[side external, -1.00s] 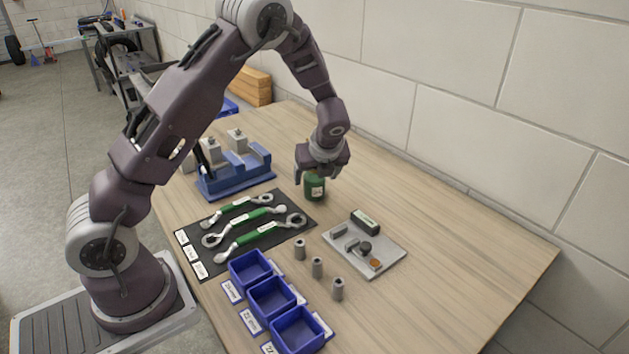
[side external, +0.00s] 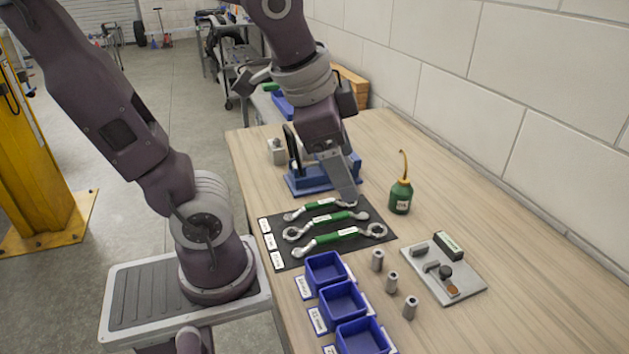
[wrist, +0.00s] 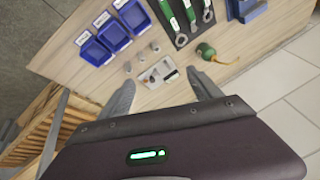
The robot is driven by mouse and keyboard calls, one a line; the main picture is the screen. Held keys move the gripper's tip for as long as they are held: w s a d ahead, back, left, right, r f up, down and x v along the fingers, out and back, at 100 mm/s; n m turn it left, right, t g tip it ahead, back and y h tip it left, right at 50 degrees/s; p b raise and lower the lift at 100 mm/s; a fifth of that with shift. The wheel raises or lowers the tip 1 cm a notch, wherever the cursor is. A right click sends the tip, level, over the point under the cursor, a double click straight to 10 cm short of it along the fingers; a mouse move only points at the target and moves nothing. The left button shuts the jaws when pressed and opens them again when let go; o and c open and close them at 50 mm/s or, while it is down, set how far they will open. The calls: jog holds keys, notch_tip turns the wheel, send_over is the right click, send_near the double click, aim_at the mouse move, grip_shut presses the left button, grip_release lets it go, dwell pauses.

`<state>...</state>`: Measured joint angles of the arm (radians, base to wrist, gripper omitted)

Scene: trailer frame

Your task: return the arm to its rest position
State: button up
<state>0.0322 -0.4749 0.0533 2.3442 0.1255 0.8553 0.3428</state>
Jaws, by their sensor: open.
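My gripper (side external: 322,130) is raised above the table in the side view, over the wrench mat and blue holder. In the wrist view its two fingers stand wide apart with nothing between them, so my gripper (wrist: 161,90) is open and empty. The green oil can (side external: 400,197) with a thin curved spout stands upright on the table, apart from my gripper to its right. It also shows in the wrist view (wrist: 206,50). My upper arm runs partly out of the top of the side view.
A black mat (side external: 277,257) holds green-handled wrenches. A blue holder (side external: 309,185) stands behind it, partly hidden by my gripper. Blue bins (side external: 342,299), several metal cylinders (side external: 377,260) and a grey plate with small parts (side external: 463,285) are nearer. A block wall (side external: 470,85) borders the table.

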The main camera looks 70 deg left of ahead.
jog(key=s+d+n+h, duration=0.1)
jog(key=s+d+n, duration=0.1)
jog(key=s+n, duration=0.2)
jog(key=shift+s+d+f+t, duration=0.35)
jog(key=shift+s+d+t, duration=0.05)
jog(key=shift+s, duration=0.6)
